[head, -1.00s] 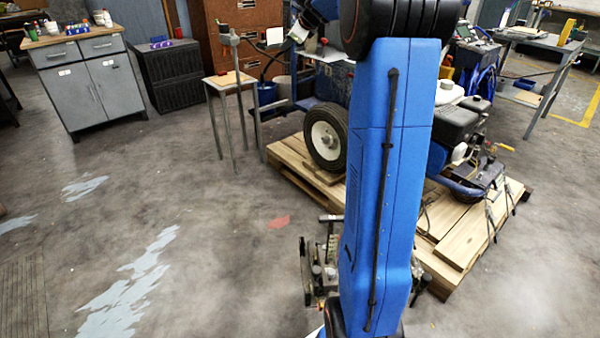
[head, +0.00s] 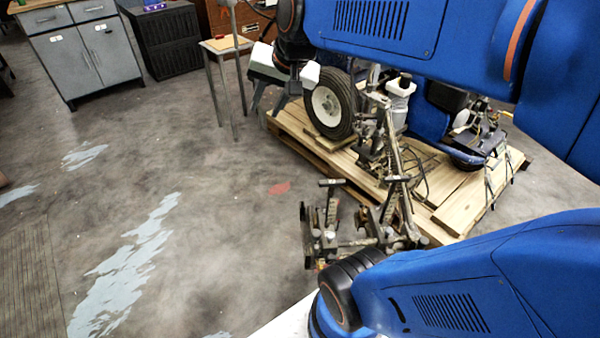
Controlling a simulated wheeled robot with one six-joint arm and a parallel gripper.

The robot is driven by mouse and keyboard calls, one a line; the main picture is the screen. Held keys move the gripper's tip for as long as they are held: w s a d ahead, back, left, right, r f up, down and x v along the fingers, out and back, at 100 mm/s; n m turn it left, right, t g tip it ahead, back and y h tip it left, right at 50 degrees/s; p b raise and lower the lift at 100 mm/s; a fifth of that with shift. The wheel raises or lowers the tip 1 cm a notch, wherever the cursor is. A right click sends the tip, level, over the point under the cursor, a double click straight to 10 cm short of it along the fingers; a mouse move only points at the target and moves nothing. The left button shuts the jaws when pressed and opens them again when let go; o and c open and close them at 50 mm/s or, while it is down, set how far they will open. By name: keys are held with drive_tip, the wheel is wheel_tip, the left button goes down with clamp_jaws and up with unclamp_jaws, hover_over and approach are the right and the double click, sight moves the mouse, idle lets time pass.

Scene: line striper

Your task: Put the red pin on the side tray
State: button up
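My gripper (head: 268,106) hangs at the upper middle of the head view, left of the striper's wheel in the picture. Its two dark fingertips are apart with nothing visible between them. Pale blocks show on either side of its body. I cannot tell for sure which surface is the side tray.
The striper, with its large wheel (head: 329,104), rests on a wooden pallet (head: 458,208). Metal frame parts (head: 330,225) project at the pallet's near side. A grey cabinet (head: 88,57) and a black cabinet (head: 163,42) stand at the back left. The left floor is open.

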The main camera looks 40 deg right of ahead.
drive_tip(key=s+a+f+n+g, duration=0.1)
drive_tip(key=s+f+n, duration=0.6)
drive_tip(key=s, duration=0.8)
wheel_tip(320, 180, down, 3)
drive_tip(key=shift+a+r+g+h, duration=0.1)
drive_tip(key=shift+a+g+h, duration=0.2)
drive_tip(key=shift+h, duration=0.1)
